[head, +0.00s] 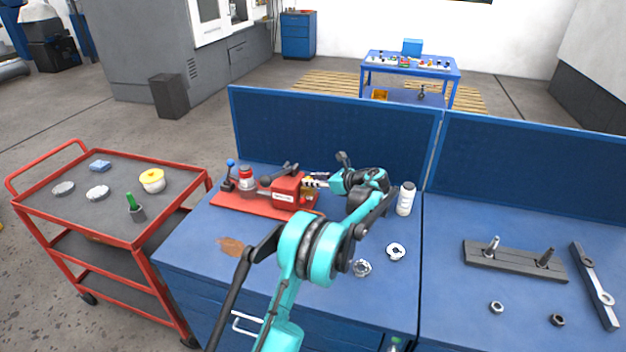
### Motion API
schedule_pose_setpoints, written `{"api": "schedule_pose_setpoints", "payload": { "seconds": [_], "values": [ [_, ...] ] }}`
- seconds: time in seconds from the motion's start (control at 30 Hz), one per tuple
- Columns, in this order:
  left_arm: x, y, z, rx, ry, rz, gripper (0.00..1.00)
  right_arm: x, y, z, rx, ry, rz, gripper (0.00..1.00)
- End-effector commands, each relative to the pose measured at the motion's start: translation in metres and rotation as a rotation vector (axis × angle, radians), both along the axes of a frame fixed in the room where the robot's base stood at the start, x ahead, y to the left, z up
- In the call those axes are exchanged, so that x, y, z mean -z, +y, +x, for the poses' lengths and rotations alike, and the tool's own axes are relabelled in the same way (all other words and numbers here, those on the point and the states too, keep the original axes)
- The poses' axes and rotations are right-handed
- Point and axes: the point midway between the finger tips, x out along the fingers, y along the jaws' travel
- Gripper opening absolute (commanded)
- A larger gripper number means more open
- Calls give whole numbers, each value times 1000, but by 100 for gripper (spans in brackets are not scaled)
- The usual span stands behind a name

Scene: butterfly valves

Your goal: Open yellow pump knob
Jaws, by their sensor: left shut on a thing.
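The pump (287,188) is a red body on a red base plate (235,202), at the back left of the blue workbench. My left arm reaches over the bench from the bottom of the head view. My left gripper (312,181) points left at the right end of the pump body and is shut there. A small yellowish patch shows between its fingers; I take it to be the yellow knob, mostly hidden by the fingers. How far the knob is turned cannot be told. My right gripper is not in view.
A blue-topped lever (231,163) and a red-and-white part (246,178) stand on the plate's left end. A white bottle (405,199) stands right of my arm. Metal rings (396,251) lie in front. A red cart (75,207) stands left; a blue panel (335,130) closes the back.

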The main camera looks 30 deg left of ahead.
Motion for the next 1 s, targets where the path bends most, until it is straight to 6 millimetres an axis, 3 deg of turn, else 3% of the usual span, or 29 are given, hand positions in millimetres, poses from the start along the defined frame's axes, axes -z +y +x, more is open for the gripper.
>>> {"api": "schedule_pose_setpoints", "payload": {
  "seconds": [0.4, 1.0],
  "values": [
    [-2, 0, 6, -247, 0, -1, 0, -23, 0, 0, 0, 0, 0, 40],
    [0, 0, 8, -393, 0, -1, 0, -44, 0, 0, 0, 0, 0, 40]
  ]
}}
